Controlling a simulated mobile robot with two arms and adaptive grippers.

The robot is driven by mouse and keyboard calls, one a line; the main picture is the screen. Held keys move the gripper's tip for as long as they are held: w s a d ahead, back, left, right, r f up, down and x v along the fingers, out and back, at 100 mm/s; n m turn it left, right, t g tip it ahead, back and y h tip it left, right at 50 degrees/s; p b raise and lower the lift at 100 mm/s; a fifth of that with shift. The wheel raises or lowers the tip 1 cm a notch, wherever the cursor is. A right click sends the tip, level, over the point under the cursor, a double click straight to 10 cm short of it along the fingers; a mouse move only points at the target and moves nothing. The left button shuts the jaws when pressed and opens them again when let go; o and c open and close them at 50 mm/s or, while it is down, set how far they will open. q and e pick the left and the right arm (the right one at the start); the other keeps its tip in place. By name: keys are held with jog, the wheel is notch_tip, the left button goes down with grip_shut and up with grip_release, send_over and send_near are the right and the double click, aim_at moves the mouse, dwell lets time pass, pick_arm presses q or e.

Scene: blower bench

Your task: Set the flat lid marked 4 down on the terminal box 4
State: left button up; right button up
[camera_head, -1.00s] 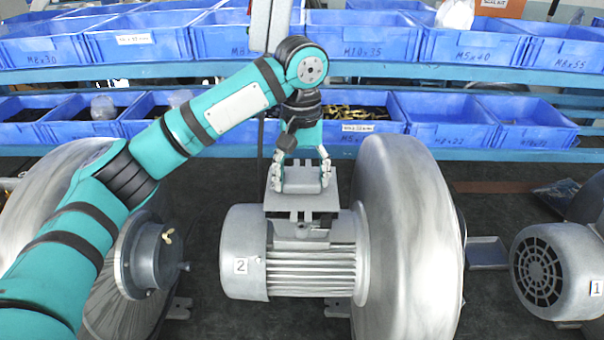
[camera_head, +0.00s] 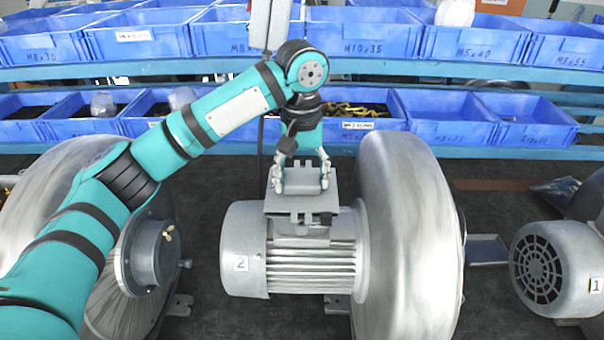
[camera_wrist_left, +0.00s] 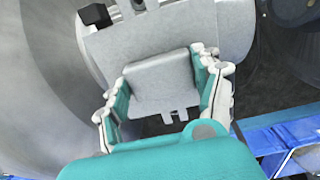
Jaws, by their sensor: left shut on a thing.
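My left gripper (camera_head: 302,182) comes down over the motor marked 2 (camera_head: 293,258) and is shut on the flat lid (camera_head: 302,203), a grey plate with a raised block. In the left wrist view, the fingers (camera_wrist_left: 165,95) sit on both sides of the block, and the lid's plate (camera_wrist_left: 150,48) spreads beyond it. The lid is level over the top of the motor, where the terminal box is mostly hidden under it. I cannot tell whether they touch. No number 4 is readable on the lid or box. My right gripper is not in view.
A big round blower housing (camera_head: 408,240) stands close to the right of the lid. Another blower (camera_head: 150,255) is at left, partly behind my arm. A motor marked 1 (camera_head: 550,268) is at right. Blue bins (camera_head: 445,122) line the shelves behind the dark bench.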

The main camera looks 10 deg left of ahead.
aim_at(302, 180)
pick_arm(q)
jog(key=shift+f, duration=0.45)
dwell(0.4)
jog(key=o, duration=1.4)
jog(key=shift+c, duration=0.2)
notch_tip(302, 180, up, 12)
